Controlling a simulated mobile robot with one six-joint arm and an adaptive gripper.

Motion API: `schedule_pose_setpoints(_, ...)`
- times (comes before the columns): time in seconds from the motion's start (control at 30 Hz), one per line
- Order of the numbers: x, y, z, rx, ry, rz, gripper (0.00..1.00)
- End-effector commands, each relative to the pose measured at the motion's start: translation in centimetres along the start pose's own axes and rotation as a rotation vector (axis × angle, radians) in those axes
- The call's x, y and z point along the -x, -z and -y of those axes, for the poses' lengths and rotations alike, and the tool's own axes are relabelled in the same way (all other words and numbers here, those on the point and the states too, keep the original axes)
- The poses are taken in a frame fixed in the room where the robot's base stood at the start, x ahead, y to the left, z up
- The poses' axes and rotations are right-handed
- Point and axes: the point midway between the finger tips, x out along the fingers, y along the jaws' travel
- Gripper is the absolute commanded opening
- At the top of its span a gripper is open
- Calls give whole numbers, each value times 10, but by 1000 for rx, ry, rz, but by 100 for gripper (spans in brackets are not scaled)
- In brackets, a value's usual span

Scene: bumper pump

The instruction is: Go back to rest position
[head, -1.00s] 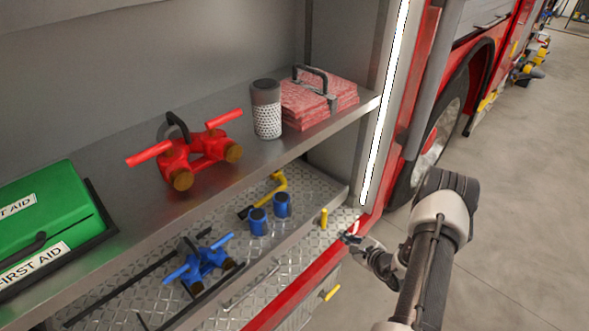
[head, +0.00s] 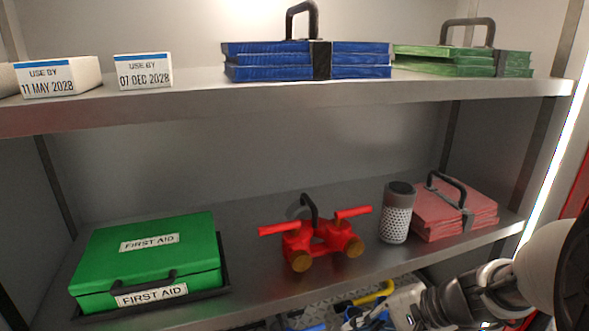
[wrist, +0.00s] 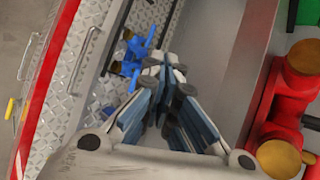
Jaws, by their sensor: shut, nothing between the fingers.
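My gripper (wrist: 168,72) is shut and empty in the wrist view, its fingertips together. In the head view my gripper (head: 366,314) is at the bottom edge, in front of and below the middle shelf, partly cut off. A blue valve fitting (wrist: 132,62) lies on the diamond-plate surface beside the fingers in the wrist view; I cannot tell its distance from them. A red valve fitting (head: 318,240) with two red handles stands on the middle shelf, and part of it shows at the right of the wrist view (wrist: 285,115).
The middle shelf (head: 262,296) also holds a green first aid case (head: 150,256), a perforated canister (head: 397,222) and a red folded bundle (head: 455,210). The upper shelf (head: 200,98) holds blue (head: 270,62) and green (head: 450,62) bundles and labelled boxes (head: 143,72). Shelf edges lie close to my arm.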

Motion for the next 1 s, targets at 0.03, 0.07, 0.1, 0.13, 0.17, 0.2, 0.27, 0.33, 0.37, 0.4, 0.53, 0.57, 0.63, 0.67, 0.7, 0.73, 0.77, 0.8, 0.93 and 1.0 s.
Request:
schedule_pose_setpoints(0.03,6,-25,2,87,-58,0,0)
schedule_pose_setpoints(0.07,10,-38,1,133,-96,-1,0)
schedule_pose_setpoints(0.1,15,-54,-3,195,-145,-5,0)
schedule_pose_setpoints(0.13,19,-66,-6,241,-181,-9,0)
schedule_pose_setpoints(0.17,23,-76,-9,288,-218,-16,0)
schedule_pose_setpoints(0.2,30,-89,-14,348,-265,-28,0)
schedule_pose_setpoints(0.27,40,-106,-23,440,-333,-52,0)
schedule_pose_setpoints(0.33,53,-122,-33,545,-408,-89,0)
schedule_pose_setpoints(0.37,59,-127,-38,592,-439,-108,0)
schedule_pose_setpoints(0.4,67,-133,-43,649,-478,-136,0)
schedule_pose_setpoints(0.53,91,-145,-59,811,-580,-230,0)
schedule_pose_setpoints(0.57,96,-146,-61,842,-598,-251,0)
schedule_pose_setpoints(0.63,106,-148,-66,899,-631,-294,0)
schedule_pose_setpoints(0.67,109,-148,-67,918,-642,-311,0)
schedule_pose_setpoints(0.7,113,-148,-69,940,-655,-327,0)
schedule_pose_setpoints(0.73,115,-148,-70,953,-662,-338,0)
schedule_pose_setpoints(0.77,117,-148,-70,962,-668,-346,0)
schedule_pose_setpoints(0.8,119,-148,-71,971,-672,-355,0)
schedule_pose_setpoints(0.93,120,-148,-72,978,-679,-363,0)
schedule_pose_setpoints(1.0,120,-148,-72,977,-679,-362,0)
